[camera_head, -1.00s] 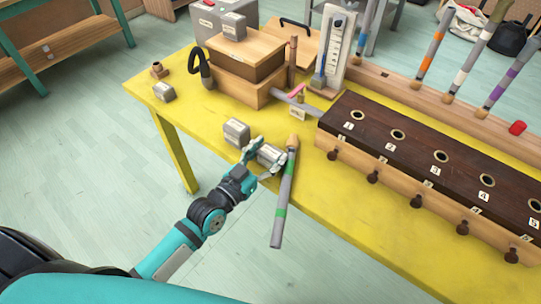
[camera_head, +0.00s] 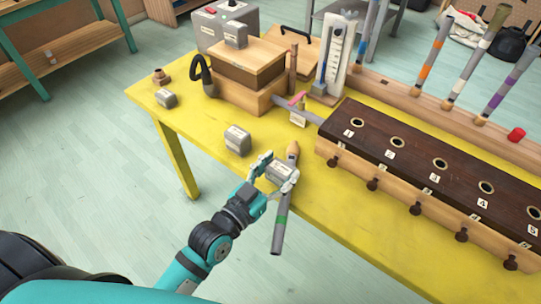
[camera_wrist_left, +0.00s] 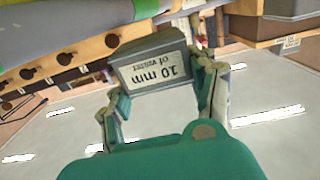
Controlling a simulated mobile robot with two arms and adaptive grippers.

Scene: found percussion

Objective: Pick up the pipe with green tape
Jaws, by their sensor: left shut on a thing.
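The grey pipe with green tape (camera_head: 279,236) has a tan tip on the yellow table, and its lower end reaches past the front edge. My left gripper (camera_head: 276,174) is shut on a small grey block (camera_head: 281,172), just left of the pipe; its fingers cover the pipe's middle. In the left wrist view the block (camera_wrist_left: 153,67), labelled "10 mm of water", sits between both fingers (camera_wrist_left: 160,85). A grey and green pipe (camera_wrist_left: 90,14) crosses that view's top left. Whether block or fingers touch the pipe is unclear. My right gripper is out of view.
The dark-topped box with numbered holes (camera_head: 415,165) stands right of the pipe on the yellow table (camera_head: 330,222). Another grey block (camera_head: 238,140) lies left of my gripper. A wooden box (camera_head: 248,65) stands behind. Taped pipes stand in a rack (camera_head: 400,94).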

